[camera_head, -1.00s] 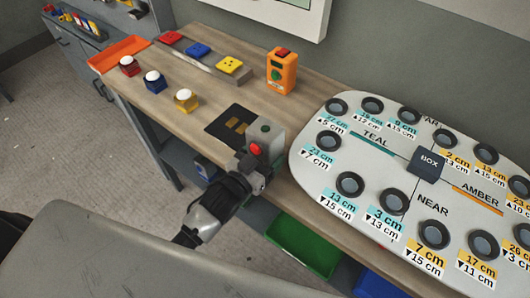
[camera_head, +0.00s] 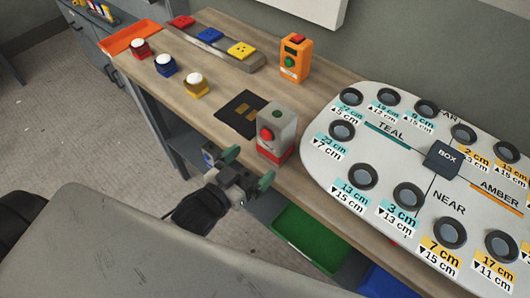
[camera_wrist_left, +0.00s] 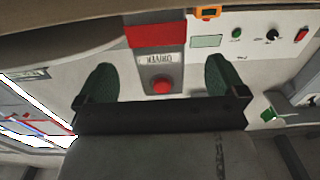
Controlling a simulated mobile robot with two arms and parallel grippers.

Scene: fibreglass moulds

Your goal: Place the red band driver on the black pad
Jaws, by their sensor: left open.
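The red band driver (camera_head: 281,127) is a grey box with a red button on its face and a red band round its base. It stands upright on the wooden bench. The black pad (camera_head: 232,118) lies just left of and behind it; the driver's base appears to be off the pad. My left gripper (camera_head: 249,168) is open and empty in front of the driver, near the bench's front edge. In the left wrist view, the driver's red band (camera_wrist_left: 157,33) and button show between and beyond the green fingers. My right gripper is not in view.
A large white board (camera_head: 399,206) with round holes lies to the right. An orange box (camera_head: 295,60) stands behind the driver. Red, blue and yellow button blocks and an orange tray (camera_head: 131,40) are at left. A green bin (camera_head: 309,238) sits below the bench edge.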

